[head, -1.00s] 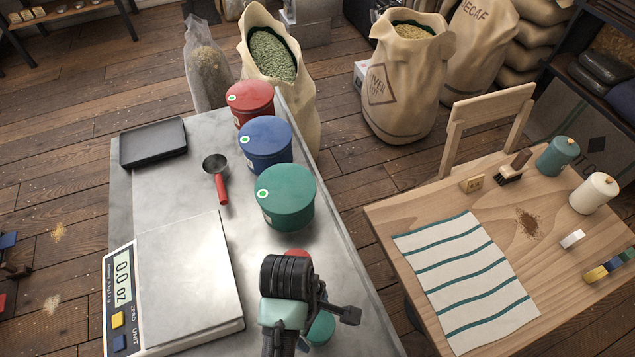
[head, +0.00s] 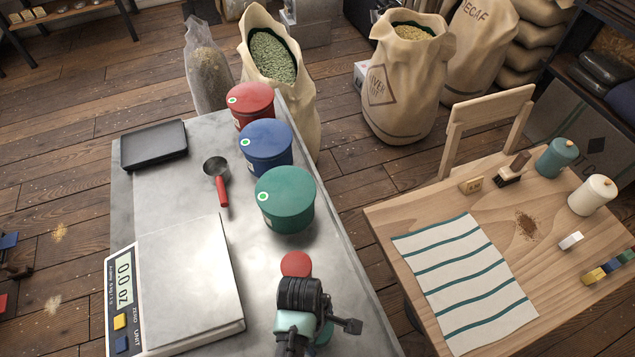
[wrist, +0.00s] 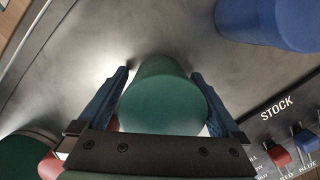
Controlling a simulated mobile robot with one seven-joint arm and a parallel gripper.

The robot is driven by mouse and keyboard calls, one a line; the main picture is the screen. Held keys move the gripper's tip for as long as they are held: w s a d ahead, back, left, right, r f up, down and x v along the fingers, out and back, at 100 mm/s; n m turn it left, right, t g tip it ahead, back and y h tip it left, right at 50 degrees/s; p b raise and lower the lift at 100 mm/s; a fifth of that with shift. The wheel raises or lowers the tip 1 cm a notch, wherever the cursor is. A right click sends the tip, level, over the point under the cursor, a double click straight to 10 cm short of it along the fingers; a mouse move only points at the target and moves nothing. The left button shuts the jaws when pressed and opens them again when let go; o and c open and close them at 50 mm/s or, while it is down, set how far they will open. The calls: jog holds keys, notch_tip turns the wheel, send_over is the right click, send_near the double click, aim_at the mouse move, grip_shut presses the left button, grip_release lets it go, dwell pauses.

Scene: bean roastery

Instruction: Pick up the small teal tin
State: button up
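The small teal tin (wrist: 163,108) stands between the two blue fingers of my gripper (wrist: 160,74) in the wrist view. The fingers are spread on either side of its lid, with narrow gaps seeming to show, so my gripper looks open around it. In the head view my wrist covers most of the tin; only a teal edge (head: 325,333) shows beside it, on the metal bench (head: 262,300).
A small red tin (head: 296,264) stands just behind my wrist. Large green (head: 286,200), blue (head: 266,147) and red (head: 250,106) tins line the bench's right side. A blue tin (wrist: 270,22) and a STOCK panel (wrist: 280,130) are close by. A scale (head: 190,285) is left.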

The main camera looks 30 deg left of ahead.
jog(key=c, duration=1.2)
